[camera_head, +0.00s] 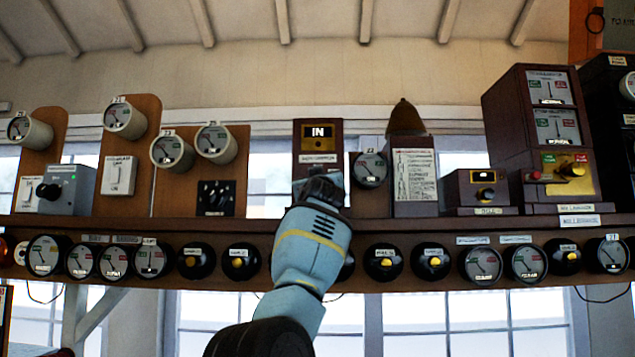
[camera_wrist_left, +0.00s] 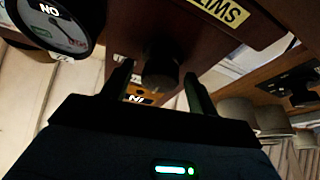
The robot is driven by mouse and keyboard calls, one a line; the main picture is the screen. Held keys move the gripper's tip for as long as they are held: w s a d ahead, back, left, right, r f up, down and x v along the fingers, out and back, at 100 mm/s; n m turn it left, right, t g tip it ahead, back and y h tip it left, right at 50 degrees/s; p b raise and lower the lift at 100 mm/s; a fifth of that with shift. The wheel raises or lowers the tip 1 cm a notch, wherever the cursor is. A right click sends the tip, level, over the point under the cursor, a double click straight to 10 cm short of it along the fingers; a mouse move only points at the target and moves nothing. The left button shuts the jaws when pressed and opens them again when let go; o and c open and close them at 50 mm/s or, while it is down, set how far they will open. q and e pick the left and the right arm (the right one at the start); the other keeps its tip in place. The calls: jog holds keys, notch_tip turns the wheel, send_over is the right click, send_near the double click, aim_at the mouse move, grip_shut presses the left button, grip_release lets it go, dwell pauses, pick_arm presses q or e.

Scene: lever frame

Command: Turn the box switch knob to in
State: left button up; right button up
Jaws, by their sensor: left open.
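A dark wooden box switch (camera_head: 318,150) stands on the shelf in the middle of the head view. A small window (camera_head: 319,131) on its front reads IN. My left gripper (camera_head: 322,187) is in front of the lower part of this box and hides its knob there. In the left wrist view the dark round knob (camera_wrist_left: 160,68) is between the two fingers of my open left gripper (camera_wrist_left: 158,76). I cannot tell whether either finger touches it. The IN window (camera_wrist_left: 138,98) also shows in the wrist view, upside down. My right gripper is not in view.
A round dial (camera_head: 370,168) and a box with a bell-like top (camera_head: 412,178) stand to the right. The shelf edge (camera_head: 150,226) carries a row of dials and black round units below. A dial (camera_wrist_left: 60,25) is near the gripper in the wrist view.

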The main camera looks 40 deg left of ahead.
pick_arm(q)
jog(key=shift+s+d, duration=0.1)
jog(key=shift+d, duration=0.05)
jog(key=v, duration=0.7)
jog(key=shift+s+f, duration=0.2)
dwell(0.4)
jog(key=shift+d+f, duration=0.1)
dwell(0.4)
